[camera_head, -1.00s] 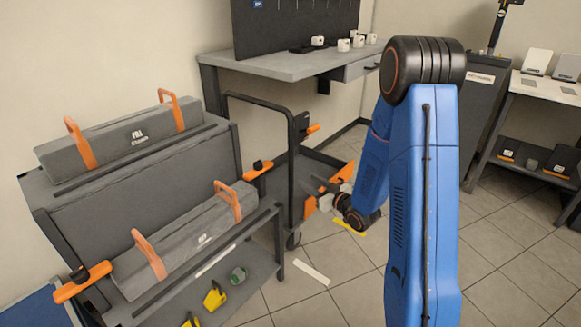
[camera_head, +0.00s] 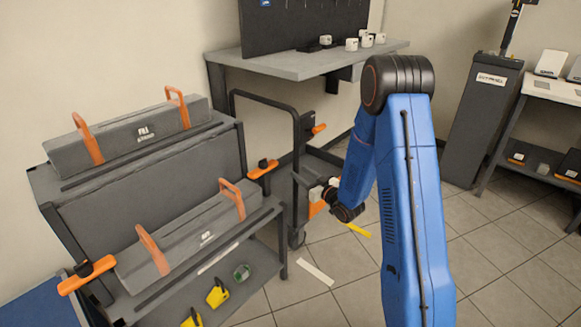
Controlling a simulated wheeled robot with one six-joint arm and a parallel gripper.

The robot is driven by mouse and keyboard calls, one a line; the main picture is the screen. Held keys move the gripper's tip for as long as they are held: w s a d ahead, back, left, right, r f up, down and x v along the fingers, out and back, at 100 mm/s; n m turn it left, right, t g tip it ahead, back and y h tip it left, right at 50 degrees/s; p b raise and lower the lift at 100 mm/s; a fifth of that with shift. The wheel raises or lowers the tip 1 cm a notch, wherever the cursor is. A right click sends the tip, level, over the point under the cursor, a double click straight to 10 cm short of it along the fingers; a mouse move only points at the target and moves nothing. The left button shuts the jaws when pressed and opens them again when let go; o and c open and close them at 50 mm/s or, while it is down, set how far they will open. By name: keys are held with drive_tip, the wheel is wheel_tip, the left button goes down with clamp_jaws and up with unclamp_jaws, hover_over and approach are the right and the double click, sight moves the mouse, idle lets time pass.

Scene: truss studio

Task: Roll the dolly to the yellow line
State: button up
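The dolly (camera_head: 299,157) is a dark grey cart with a tall tubular push handle and orange parts low on its deck. It stands on the floor between the rack and the workbench. The yellow line (camera_head: 359,230) is a short strip on the tiles, right of the dolly and partly covered by my wrist. My gripper (camera_head: 323,191) is low at the dolly's right side, by the orange part. My wrist hides much of it, so I cannot tell whether its fingers are open or touch the dolly.
A rack (camera_head: 150,172) with grey cases and orange handles stands close on the left. A white strip (camera_head: 315,271) lies on the floor in front of the dolly. A workbench (camera_head: 290,63) with mugs is behind. Open tiles lie to the right, before a grey cabinet (camera_head: 482,125).

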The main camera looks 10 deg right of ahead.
drive_tip(key=x, duration=0.7)
drive_tip(key=shift+w+a, duration=0.2)
drive_tip(key=shift+w, duration=0.1)
drive_tip(key=shift+c, duration=0.6)
clamp_jaws()
